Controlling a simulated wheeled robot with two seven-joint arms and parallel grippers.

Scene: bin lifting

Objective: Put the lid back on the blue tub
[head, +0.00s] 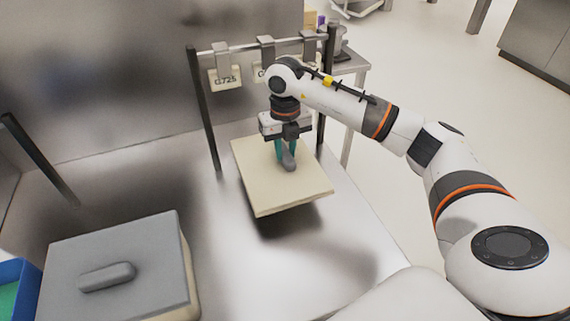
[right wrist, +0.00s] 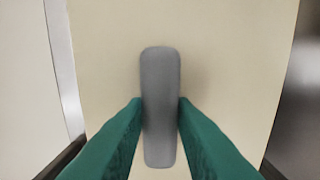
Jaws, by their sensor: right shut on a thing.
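A cream lid (head: 262,187) with a grey handle (head: 289,160) hangs above the metal table, slightly tilted, with a shadow beneath it. My right gripper (head: 286,148) is shut on the handle from above. In the right wrist view its green fingers (right wrist: 160,112) press both sides of the grey handle (right wrist: 161,75), and the cream lid (right wrist: 220,50) fills the background. The blue tub (head: 31,288) is cut off at the lower left edge, with its top open and something green inside. My left gripper is in neither view.
A cream tub (head: 190,280) with a grey lid (head: 130,245) stands between the blue tub and the held lid. Dark posts and a rail with hanging tags (head: 226,80) stand behind the held lid. The table's middle (head: 235,255) is clear.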

